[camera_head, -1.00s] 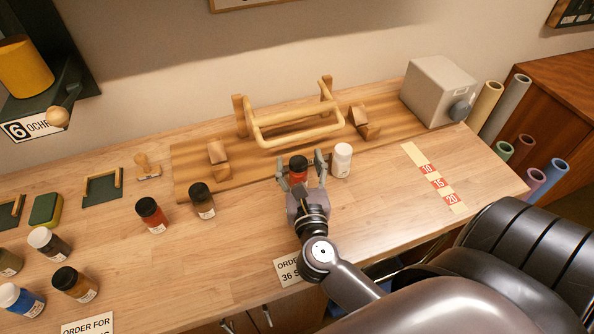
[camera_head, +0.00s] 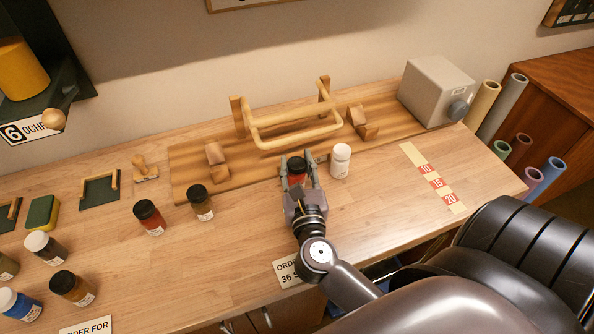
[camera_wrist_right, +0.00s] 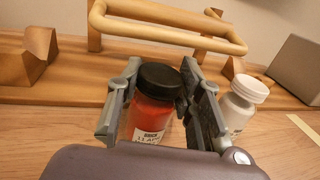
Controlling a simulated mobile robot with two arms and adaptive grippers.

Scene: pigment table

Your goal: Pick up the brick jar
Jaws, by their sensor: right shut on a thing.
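An orange-red jar with a black lid (camera_head: 297,172) stands between the fingers of my right gripper (camera_head: 301,167), by the front edge of the wooden board. In the right wrist view, the jar (camera_wrist_right: 151,112) is upright between the fingers, its label small and partly cut off. My right gripper is shut on it, one finger on each side. A second dark red jar with a black lid (camera_head: 150,217) stands to the left. I cannot read which label says brick. My left gripper is not in view.
A white jar (camera_head: 340,161) stands close to the right finger. A wooden rack (camera_head: 290,130) and a grey box (camera_head: 437,92) are behind. Several other jars are at the lower left.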

